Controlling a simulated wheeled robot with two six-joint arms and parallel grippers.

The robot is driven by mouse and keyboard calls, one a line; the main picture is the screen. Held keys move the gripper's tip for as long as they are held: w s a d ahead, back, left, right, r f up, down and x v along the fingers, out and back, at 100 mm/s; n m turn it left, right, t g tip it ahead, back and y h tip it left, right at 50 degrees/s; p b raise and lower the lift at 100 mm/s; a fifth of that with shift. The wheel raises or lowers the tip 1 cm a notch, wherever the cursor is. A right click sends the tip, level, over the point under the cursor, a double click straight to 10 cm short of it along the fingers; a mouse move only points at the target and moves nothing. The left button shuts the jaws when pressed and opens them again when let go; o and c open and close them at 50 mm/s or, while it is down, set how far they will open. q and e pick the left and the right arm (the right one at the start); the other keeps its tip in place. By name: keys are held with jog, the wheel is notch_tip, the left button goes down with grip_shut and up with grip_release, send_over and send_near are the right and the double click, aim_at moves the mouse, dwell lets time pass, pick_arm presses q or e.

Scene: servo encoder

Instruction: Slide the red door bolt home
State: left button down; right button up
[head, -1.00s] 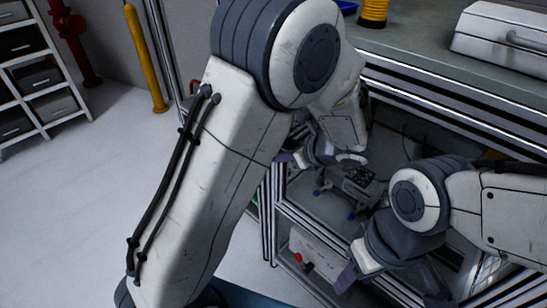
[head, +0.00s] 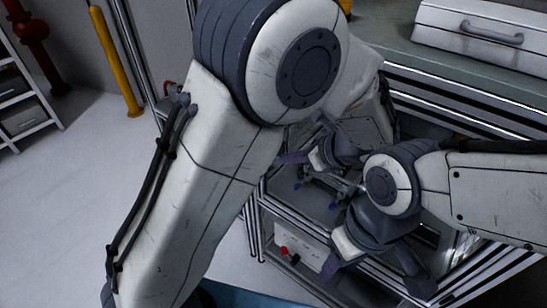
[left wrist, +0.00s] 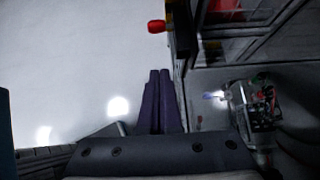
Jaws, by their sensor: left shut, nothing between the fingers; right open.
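The red bolt knob (head: 284,250) shows low on the cabinet front, beside a small dark part on a pale panel. In the left wrist view the red knob (left wrist: 156,26) sticks out to the left from a dark upright edge, ahead of the fingers and apart from them. My left gripper (head: 291,158) is above the knob in the head view. Its purple fingers (left wrist: 159,75) are shut with nothing between them. My right gripper (head: 332,266) is open, to the right of the knob and a little lower. The rest of the bolt is too small to make out.
The metal-framed bench (head: 400,58) carries a pale case (head: 480,28). A device with wiring (left wrist: 252,105) sits on the shelf, right of my left fingers. A yellow post (head: 117,65) and a shelf rack stand at the left. The floor (head: 75,190) there is clear.

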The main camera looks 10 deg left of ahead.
pick_arm(q)
jog(key=shift+v, duration=1.7)
jog(key=s+d+r+n+g+h+p, duration=0.1)
jog(key=s+r+n+g+h+p, duration=0.1)
jog(key=s+n+h, duration=0.8)
jog(key=s+n+g+p, duration=0.1)
jog(key=s+n, duration=0.4)
jog(key=s, duration=0.7)
jog(key=shift+r+n+g+p, duration=0.25)
jog(key=shift+n+g+p, duration=0.1)
jog(key=shift+g, duration=0.25)
jog(key=shift+d, duration=0.15)
